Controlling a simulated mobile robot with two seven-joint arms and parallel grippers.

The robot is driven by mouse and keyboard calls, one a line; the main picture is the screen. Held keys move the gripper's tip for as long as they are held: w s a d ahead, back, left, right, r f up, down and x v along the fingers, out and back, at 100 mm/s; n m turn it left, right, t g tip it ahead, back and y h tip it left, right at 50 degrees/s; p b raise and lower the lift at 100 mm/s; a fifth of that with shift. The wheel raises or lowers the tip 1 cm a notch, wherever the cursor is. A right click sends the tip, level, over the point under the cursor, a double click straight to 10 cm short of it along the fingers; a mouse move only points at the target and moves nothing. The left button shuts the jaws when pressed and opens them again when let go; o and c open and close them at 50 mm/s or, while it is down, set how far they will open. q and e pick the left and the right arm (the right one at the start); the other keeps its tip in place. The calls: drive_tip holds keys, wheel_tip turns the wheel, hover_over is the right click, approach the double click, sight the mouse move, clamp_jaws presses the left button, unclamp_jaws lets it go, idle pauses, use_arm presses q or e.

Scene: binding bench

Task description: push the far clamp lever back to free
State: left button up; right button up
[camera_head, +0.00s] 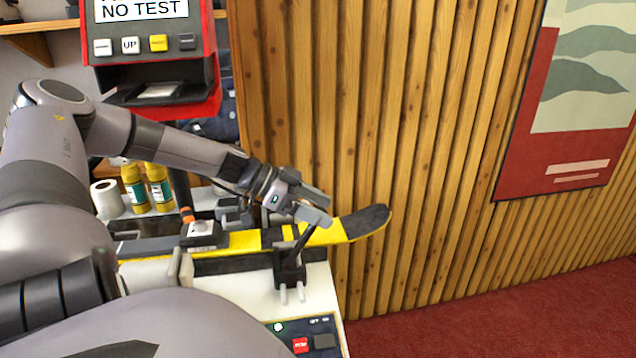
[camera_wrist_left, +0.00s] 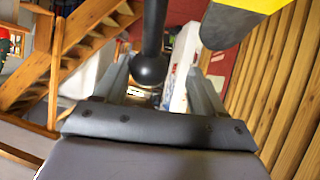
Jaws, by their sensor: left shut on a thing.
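The black clamp lever (camera_head: 305,238) rises from a dark clamp (camera_head: 290,266) at the bench's right end and leans up to the right. My left gripper (camera_head: 318,208) is at its top, shut on it. In the left wrist view, the lever's round black knob (camera_wrist_left: 150,70) shows between the two fingers. A yellow and black ski (camera_head: 335,234) lies along the bench beside the clamp; its dark tip points right. It also shows at the top right of the wrist view (camera_wrist_left: 250,4). My right gripper is not in view.
An orange-topped device (camera_head: 200,232) sits on the ski's left part. Yellow bottles (camera_head: 160,187) and a white roll (camera_head: 107,198) stand behind. A control box with a red button (camera_head: 300,345) is at the front. A wooden slat wall (camera_head: 400,120) rises close behind the ski.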

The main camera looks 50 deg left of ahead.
use_arm(q)
drive_tip(key=shift+a, duration=0.2)
drive_tip(key=v, duration=0.7)
drive_tip(key=shift+d, duration=0.1)
